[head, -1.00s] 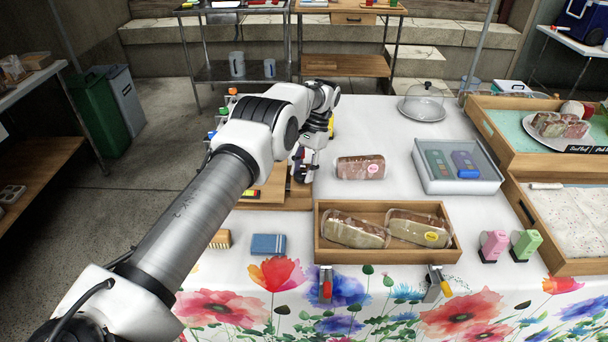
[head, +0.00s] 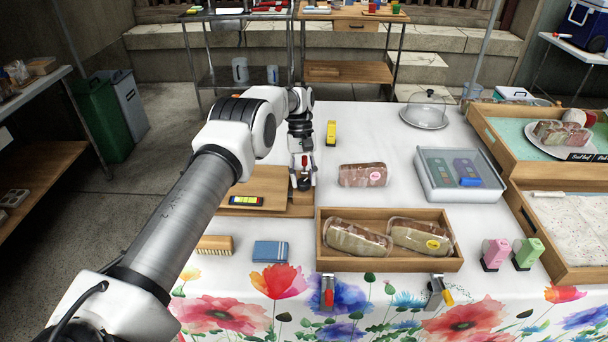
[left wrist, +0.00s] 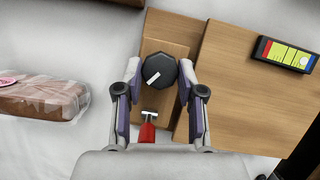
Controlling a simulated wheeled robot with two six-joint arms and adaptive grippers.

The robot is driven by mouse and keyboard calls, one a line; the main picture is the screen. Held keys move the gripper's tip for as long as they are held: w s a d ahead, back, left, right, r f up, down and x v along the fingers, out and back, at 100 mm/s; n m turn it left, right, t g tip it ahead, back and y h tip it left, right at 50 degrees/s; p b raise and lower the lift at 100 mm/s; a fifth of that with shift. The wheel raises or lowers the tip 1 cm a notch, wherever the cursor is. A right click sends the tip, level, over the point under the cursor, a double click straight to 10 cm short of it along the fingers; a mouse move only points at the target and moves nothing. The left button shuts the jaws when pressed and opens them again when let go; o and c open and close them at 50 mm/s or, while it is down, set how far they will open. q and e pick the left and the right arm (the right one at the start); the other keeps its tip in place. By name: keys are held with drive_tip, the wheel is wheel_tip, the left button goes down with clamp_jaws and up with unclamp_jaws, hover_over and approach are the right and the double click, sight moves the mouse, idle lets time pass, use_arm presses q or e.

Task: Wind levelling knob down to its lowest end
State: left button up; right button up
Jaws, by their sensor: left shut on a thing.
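The levelling knob (left wrist: 160,70) is a dark, many-sided knob with a white pointer mark, on a narrow wooden block beside a wooden board (left wrist: 250,100). In the head view the knob (head: 304,184) shows just below my left gripper (head: 303,177). In the left wrist view my left gripper (left wrist: 160,75) has one finger on each side of the knob and is shut on it. The white mark points to the lower left there. A level with a yellow middle (head: 246,201) lies on the board. My right gripper is not in view.
A wrapped loaf (head: 362,175) lies to the right. A wooden tray (head: 322,262) with wrapped loaves, a brush (head: 215,245) and a blue block (head: 270,252) are nearer. A yellow item (head: 331,133) stands behind.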

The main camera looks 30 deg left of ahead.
sight(303, 180)
use_arm(q)
drive_tip(key=shift+f+n, duration=0.1)
drive_tip(key=shift+n, duration=0.4)
drive_tip(key=o, duration=1.1)
drive_tip(key=shift+o, duration=0.2)
wheel_tip(303, 180, up, 10)
